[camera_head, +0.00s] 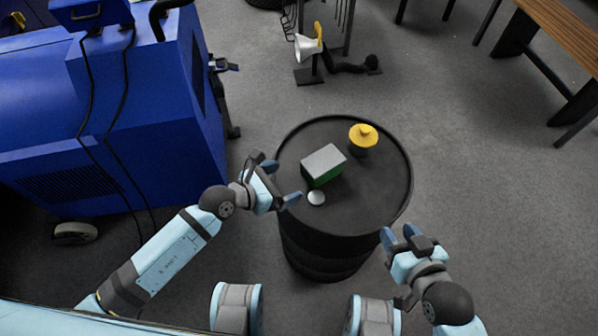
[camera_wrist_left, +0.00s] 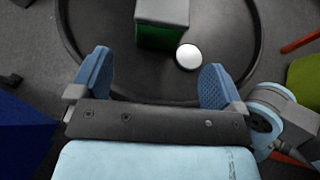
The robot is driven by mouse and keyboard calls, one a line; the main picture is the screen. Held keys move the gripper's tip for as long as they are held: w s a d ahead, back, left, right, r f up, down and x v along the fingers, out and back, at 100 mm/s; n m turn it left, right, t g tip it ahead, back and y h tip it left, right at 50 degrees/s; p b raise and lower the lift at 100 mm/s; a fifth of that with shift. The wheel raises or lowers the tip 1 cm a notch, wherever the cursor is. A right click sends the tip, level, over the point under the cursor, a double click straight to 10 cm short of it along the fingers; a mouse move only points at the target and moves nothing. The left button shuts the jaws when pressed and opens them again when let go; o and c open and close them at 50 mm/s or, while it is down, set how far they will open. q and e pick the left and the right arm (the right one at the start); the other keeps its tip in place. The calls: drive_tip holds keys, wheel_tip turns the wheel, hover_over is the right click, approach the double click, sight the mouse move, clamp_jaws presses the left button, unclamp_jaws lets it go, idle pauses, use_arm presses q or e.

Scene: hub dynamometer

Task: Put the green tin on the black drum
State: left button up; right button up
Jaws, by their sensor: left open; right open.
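The green tin (camera_head: 323,166), a box with green sides and a grey top, stands on the black drum (camera_head: 385,205), left of the middle of its top. In the left wrist view the tin (camera_wrist_left: 160,30) is at the top centre, beyond the fingertips. My left gripper (camera_head: 280,180) is open at the drum's left rim, with the tin to its right and nothing between its fingers. The drum's top (camera_wrist_left: 120,80) lies under the fingers in the wrist view. My right gripper (camera_head: 398,234) is open and empty, off the drum's front right edge.
A small white round object (camera_head: 316,198) lies in front of the tin. A dark pot with a yellow lid (camera_head: 363,138) stands at the drum's back right. A large blue machine (camera_head: 110,120) fills the left. The floor right of the drum is clear.

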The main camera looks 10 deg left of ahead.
use_arm(q)
drive_tip(key=v, duration=0.3)
drive_tip(key=shift+s+a+r, duration=0.15)
idle(0.3)
